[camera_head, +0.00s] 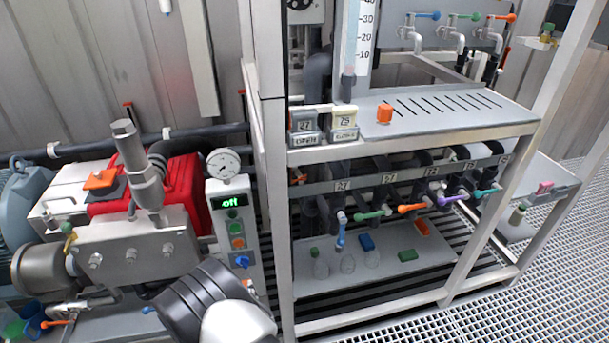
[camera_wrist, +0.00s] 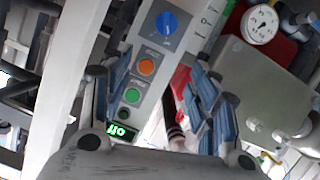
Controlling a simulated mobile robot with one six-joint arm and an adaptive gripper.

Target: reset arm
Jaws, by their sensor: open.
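My gripper (camera_wrist: 158,75) is open in the wrist view, its two blue-padded fingers apart with nothing between them. The control panel (camera_wrist: 150,60) shows beyond and between the fingers, with a blue knob (camera_wrist: 166,23), an orange button (camera_wrist: 146,67), a green button (camera_wrist: 132,95) and a green display reading "off". In the head view the same panel (camera_head: 215,200) stands left of the rack, its display (camera_head: 231,201) also reading "off". A dark grey and white part of my arm is at the bottom, in front of the panel's foot; the fingers cannot be made out there.
A red pump unit (camera_head: 185,195) with a pressure gauge (camera_head: 223,163) is at left. A metal rack (camera_head: 440,136) stands at right with coloured valves, labelled grey and cream blocks and a lower shelf (camera_head: 310,285) bearing glass flasks. Grated floor (camera_head: 520,300) is clear at lower right.

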